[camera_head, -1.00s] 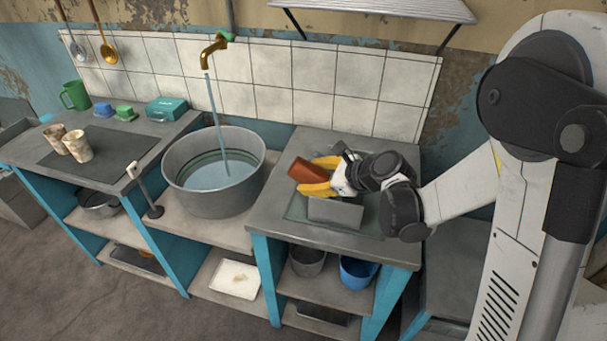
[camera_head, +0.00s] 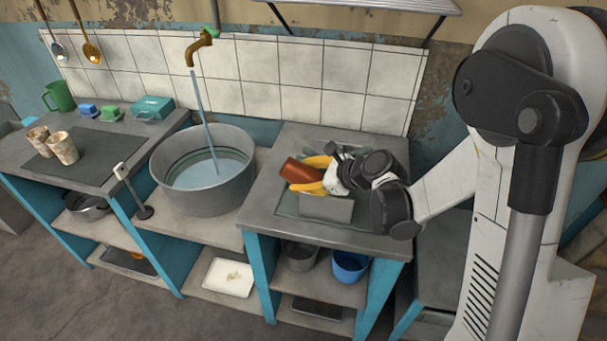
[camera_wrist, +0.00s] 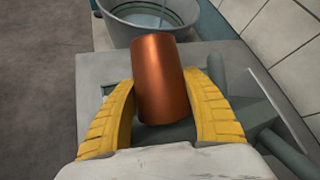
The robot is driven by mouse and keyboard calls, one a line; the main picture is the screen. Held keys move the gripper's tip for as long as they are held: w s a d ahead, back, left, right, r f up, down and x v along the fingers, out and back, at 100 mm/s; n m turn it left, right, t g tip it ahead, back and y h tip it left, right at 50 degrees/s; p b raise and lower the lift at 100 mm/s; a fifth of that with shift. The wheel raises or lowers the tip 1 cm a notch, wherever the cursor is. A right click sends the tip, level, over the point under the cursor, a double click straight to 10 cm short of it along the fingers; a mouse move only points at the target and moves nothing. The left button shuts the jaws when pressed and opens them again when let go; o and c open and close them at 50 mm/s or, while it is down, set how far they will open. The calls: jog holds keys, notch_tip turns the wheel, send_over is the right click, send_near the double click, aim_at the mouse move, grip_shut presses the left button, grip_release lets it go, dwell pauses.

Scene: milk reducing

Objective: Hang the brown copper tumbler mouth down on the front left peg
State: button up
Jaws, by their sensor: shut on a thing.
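The brown copper tumbler (camera_head: 299,171) is held tilted above the right counter in the head view. In the wrist view the copper tumbler (camera_wrist: 160,80) stands between two yellow fingers. My gripper (camera_head: 321,174) is shut on its sides, and it also shows in the wrist view (camera_wrist: 162,108). Below it in the head view is a grey block-like piece (camera_head: 327,208). A grey-green frame with a slanted bar (camera_wrist: 272,135) lies below and to the right in the wrist view. I cannot make out the front left peg; my gripper and the tumbler may hide it.
A large metal basin (camera_head: 203,180) under a running brass tap (camera_head: 203,42) stands left of the right counter (camera_head: 262,190). Two patterned cups (camera_head: 62,148) stand on the left counter's dark mat. A tiled wall (camera_head: 310,90) closes off the back.

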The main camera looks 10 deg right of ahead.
jog(key=shift+f, duration=0.3)
jog(key=o, duration=1.4)
jog(key=shift+c, duration=0.2)
jog(key=v, duration=1.2)
